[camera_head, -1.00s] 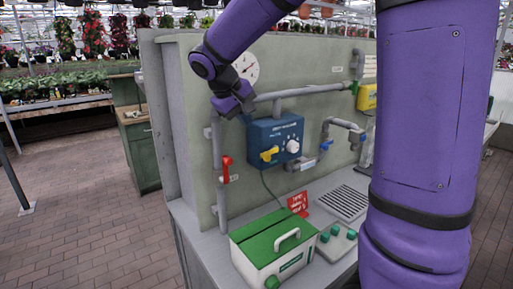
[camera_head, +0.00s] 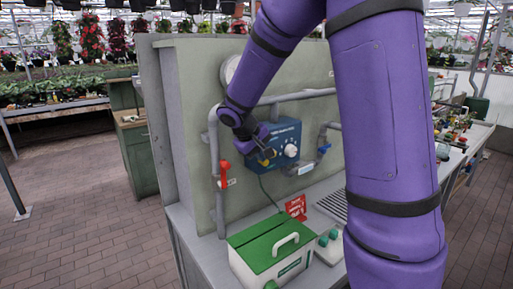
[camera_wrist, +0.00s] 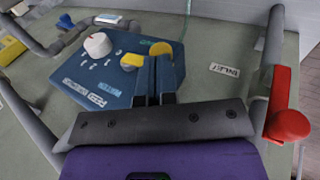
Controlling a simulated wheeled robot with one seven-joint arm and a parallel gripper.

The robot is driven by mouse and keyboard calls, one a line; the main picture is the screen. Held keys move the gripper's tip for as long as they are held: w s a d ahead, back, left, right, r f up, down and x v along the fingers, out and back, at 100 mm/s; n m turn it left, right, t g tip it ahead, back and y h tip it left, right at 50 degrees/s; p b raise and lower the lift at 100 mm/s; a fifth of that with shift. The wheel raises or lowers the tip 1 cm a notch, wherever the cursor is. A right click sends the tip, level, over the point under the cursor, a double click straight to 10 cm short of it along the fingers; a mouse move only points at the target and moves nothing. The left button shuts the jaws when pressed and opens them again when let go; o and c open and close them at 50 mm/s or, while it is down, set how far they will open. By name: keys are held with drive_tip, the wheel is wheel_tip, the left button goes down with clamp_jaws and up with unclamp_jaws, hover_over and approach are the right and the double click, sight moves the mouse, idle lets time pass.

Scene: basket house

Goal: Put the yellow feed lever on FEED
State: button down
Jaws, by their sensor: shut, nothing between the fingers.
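The yellow feed lever (camera_wrist: 131,61) is on the front of the blue feed box (camera_wrist: 115,78), which is mounted on the wall panel. In the wrist view, yellow shows on both sides of my fingertips, and the part between is hidden behind them. My gripper (camera_wrist: 153,62) is shut with its fingers together, right in front of or against the lever; contact cannot be told. In the head view, my gripper (camera_head: 262,150) partly covers the lever (camera_head: 268,154). The label lettering is too small to read surely.
A white knob (camera_wrist: 97,45) sits beside the lever on the box. A red lever (camera_head: 224,172) is on the grey pipe to the left, and a blue valve handle (camera_head: 325,149) is to the right. A green-topped case (camera_head: 265,242) stands on the bench below.

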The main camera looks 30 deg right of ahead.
drive_tip(key=shift+f, duration=0.6)
idle(0.4)
drive_tip(key=shift+a+f, duration=0.2)
drive_tip(key=shift+f, duration=0.95)
drive_tip(key=shift+d+f, duration=0.15)
drive_tip(key=shift+f, duration=0.5)
drive_tip(key=shift+d+f, duration=0.15)
drive_tip(key=shift+f, duration=0.45)
drive_tip(key=shift+r, duration=0.85)
drive_tip(key=shift+a+r, duration=0.15)
drive_tip(key=shift+r, duration=0.3)
drive_tip(key=v, duration=0.9)
drive_tip(key=shift+a, duration=0.55)
drive_tip(key=shift+s+r, duration=0.15)
drive_tip(key=shift+s, duration=0.05)
